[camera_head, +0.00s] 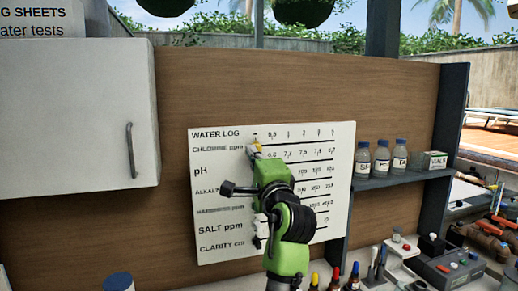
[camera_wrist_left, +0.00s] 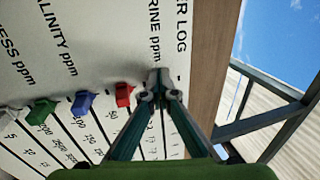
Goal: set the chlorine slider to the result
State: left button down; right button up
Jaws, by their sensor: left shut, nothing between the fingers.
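The white water log board (camera_head: 215,235) is fixed upright on the brown panel, with printed rows and numbered scales. The chlorine row is the top one under the heading. My left gripper (camera_head: 257,152) is at the left end of that row, its fingers shut with nothing between them. A small yellow bit shows at its tips, perhaps the chlorine slider. In the left wrist view the shut fingertips (camera_wrist_left: 159,87) are at the chlorine row and hide what lies behind them. A red slider (camera_wrist_left: 123,95), a blue slider (camera_wrist_left: 83,103) and a green slider (camera_wrist_left: 41,110) sit on the rows beside it.
A white cabinet (camera_head: 75,110) with a handle is at the left. Several capped bottles (camera_head: 381,157) and a small box (camera_head: 427,160) stand on the shelf (camera_head: 405,179) right of the board. Dropper bottles (camera_head: 335,279) and a grey device (camera_head: 445,268) crowd the counter below.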

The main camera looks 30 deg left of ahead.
pick_arm(q)
jog(key=shift+w+d+b, duration=0.3)
jog(key=shift+w+d, duration=1.15)
jog(key=shift+w, duration=0.2)
jog(key=shift+s+a+p, duration=0.35)
jog(key=shift+s+a, duration=0.2)
jog(key=shift+s, duration=0.05)
jog(key=s+d, duration=0.4)
jog(key=d, duration=0.1)
jog(key=shift+s+d, duration=0.2)
jog(key=shift+s, duration=0.1)
